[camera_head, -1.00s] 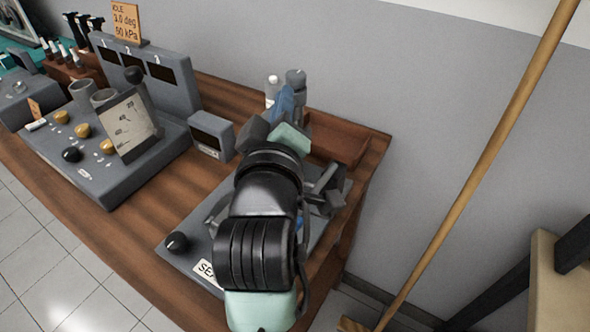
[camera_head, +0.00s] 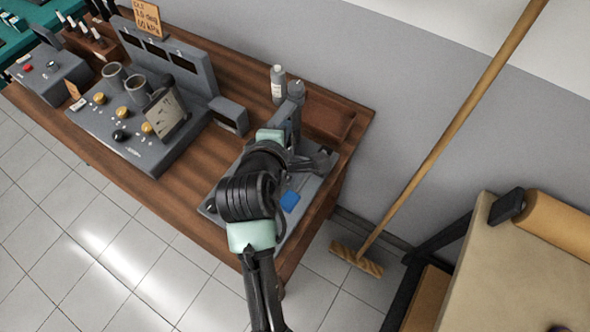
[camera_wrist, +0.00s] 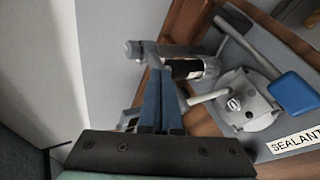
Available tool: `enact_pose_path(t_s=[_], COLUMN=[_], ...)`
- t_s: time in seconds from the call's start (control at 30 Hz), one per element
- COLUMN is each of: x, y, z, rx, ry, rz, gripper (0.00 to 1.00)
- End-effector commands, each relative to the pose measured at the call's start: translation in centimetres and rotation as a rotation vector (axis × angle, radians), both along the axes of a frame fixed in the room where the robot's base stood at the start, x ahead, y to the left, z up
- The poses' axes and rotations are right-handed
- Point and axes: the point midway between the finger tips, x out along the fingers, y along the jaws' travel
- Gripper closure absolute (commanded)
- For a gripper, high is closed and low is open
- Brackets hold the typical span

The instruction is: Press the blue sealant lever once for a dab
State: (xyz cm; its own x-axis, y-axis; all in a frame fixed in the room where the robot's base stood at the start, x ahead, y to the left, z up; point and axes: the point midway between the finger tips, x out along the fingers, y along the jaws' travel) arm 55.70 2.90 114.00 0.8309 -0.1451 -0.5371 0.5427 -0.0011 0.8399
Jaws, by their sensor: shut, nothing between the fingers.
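The blue paddle of the sealant lever (camera_wrist: 295,92) is at the right of the wrist view, on a bar over a round grey mount (camera_wrist: 248,104). The SEALANT label (camera_wrist: 295,143) lies below it. In the head view the blue paddle (camera_head: 290,202) shows just right of my arm, over the grey sealant plate. My gripper (camera_wrist: 161,108) is shut and empty, its blue fingers together. In the wrist view they are left of the lever and apart from the paddle. In the head view my gripper (camera_head: 293,121) is at the plate's back, partly hidden by my wrist.
A white-labelled bottle (camera_head: 278,85) and a grey container stand behind my gripper. A grey console (camera_head: 135,120) with knobs and cups is to the left. A broom (camera_head: 440,140) leans against the wall at the right.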

Motion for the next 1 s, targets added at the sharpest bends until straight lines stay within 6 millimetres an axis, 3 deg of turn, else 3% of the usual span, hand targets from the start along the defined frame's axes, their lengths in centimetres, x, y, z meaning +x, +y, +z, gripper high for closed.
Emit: enact_pose_path(t_s=[0.03, 0.6, 1.0], x=[-0.5, -6.7, -7.7], y=[0.0, -1.5, -1.8], z=[1.4, 2.6, 2.3], rx=[-0.031, -0.368, -0.414], ry=[0.033, 0.365, 0.413], rz=[0.013, 0.181, 0.211], gripper=[1.00, 1.00, 1.00])
